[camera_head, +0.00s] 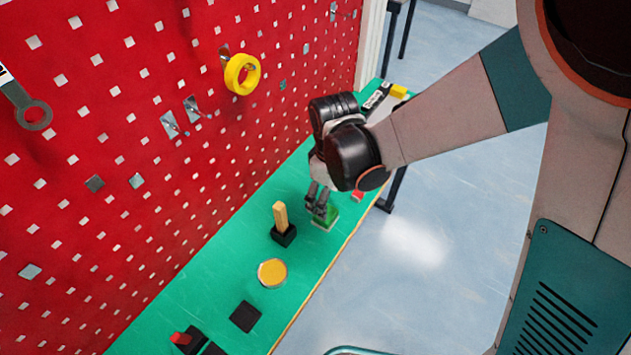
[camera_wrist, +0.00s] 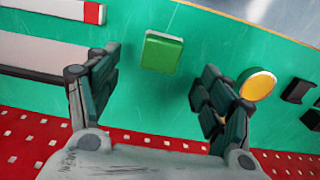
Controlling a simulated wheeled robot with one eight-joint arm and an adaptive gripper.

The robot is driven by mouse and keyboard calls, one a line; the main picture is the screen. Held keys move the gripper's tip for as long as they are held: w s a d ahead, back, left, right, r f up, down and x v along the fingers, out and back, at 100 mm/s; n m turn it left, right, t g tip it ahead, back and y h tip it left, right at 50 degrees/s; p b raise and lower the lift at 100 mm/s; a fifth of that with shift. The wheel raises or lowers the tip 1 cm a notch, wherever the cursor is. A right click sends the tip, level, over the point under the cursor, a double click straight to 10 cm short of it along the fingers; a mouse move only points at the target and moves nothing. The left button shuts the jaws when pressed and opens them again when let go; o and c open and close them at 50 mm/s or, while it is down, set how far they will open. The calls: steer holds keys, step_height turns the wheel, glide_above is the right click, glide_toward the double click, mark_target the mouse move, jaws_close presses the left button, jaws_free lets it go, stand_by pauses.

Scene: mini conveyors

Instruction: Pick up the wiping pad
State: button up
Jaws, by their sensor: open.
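The green block-shaped pad (camera_head: 325,217), which I take for the wiping pad, lies flat on the green bench top below my gripper (camera_head: 318,205). My gripper partly covers it in the head view. In the wrist view the pad (camera_wrist: 162,52) shows whole, with a bright green top. It appears beyond and between the two dark fingers of my gripper (camera_wrist: 157,72). The fingers are spread apart with nothing between them. They seem to be above the pad and not touching it, though the exact height is hard to tell.
A black-based piece with a wooden upright (camera_head: 282,220) stands close to the pad. A yellow disc (camera_head: 272,273) and black pieces (camera_head: 245,316) lie nearer. A red pegboard (camera_head: 130,130) rises along the bench's left side. A white bar with a red end (camera_wrist: 60,8) lies left of the pad.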

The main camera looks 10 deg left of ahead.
step_height(320, 180, down, 4)
steer(key=shift+w+r+b, duration=0.15)
steer(key=shift+b, duration=0.3)
steer(key=f+b, duration=0.1)
steer(key=f, duration=0.2)
steer(key=f+b, duration=0.1)
steer(key=f, duration=0.1)
steer(key=shift+s+a+f+b, duration=0.1)
steer(key=shift+s+a+b, duration=0.15)
steer(key=shift+b, duration=0.1)
steer(key=c, duration=1.2)
